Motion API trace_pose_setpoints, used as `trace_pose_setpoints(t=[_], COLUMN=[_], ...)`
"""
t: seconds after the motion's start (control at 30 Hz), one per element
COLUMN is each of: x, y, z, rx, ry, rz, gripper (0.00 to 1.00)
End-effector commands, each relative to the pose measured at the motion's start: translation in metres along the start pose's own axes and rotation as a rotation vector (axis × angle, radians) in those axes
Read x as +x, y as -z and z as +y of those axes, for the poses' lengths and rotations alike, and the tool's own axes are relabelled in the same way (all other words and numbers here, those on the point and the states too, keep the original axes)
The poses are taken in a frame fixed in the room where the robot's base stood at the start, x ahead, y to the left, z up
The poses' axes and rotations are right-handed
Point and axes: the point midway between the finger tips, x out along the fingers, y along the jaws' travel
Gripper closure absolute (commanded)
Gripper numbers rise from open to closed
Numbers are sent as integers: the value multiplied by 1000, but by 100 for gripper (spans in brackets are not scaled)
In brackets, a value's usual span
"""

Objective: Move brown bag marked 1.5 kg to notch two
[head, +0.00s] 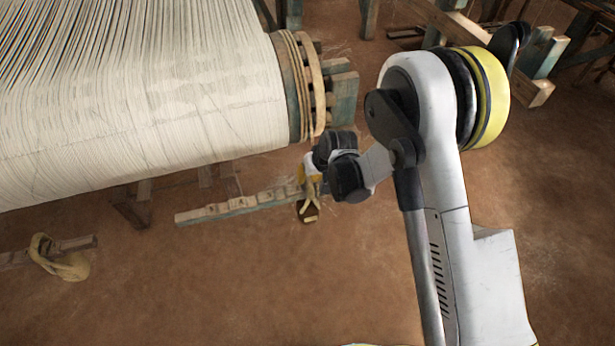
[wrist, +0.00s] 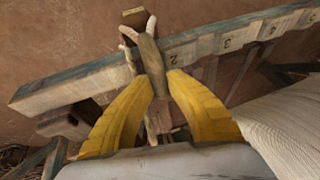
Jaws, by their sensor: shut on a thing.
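A numbered wooden beam with notches (head: 232,206) runs below the right end of the cloth roll. It crosses the wrist view diagonally (wrist: 85,83), with small numerals on its right part. My gripper (head: 311,172) is at the beam's right end, with its yellow fingers shut on a tan-brown strap or bag neck (wrist: 150,57). It also shows in the wrist view (wrist: 154,72). A dark brown end of the bag (head: 308,212) hangs below the gripper beside the beam. The bag's marking is not readable, and I cannot tell whether its loop rests in a notch.
The wide roll of white warp (head: 170,115) fills the upper left, with a toothed wooden wheel (head: 312,85) at its end. Loom timbers stand at upper right. The earthen floor in front is clear.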

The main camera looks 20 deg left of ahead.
Motion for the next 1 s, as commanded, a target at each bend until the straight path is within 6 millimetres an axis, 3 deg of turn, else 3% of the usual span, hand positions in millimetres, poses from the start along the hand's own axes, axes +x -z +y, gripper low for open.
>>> trace_pose_setpoints(t=[0.13, 0.17, 0.2, 0.23, 0.5, 0.63, 1.0], x=[0, 0, 0, 0, 1, -8, -85], y=[-1, -1, -1, -1, -2, -1, -1], z=[0, 0, 0, 0, 0, 0, 0], rx=[0, 0, 0, 0, -1, 0, 1], ry=[0, 0, 0, 0, -1, -1, 0], rz=[-2, -2, -2, -2, -3, -3, -2], gripper=[100, 76, 64, 60, 60, 60, 60])
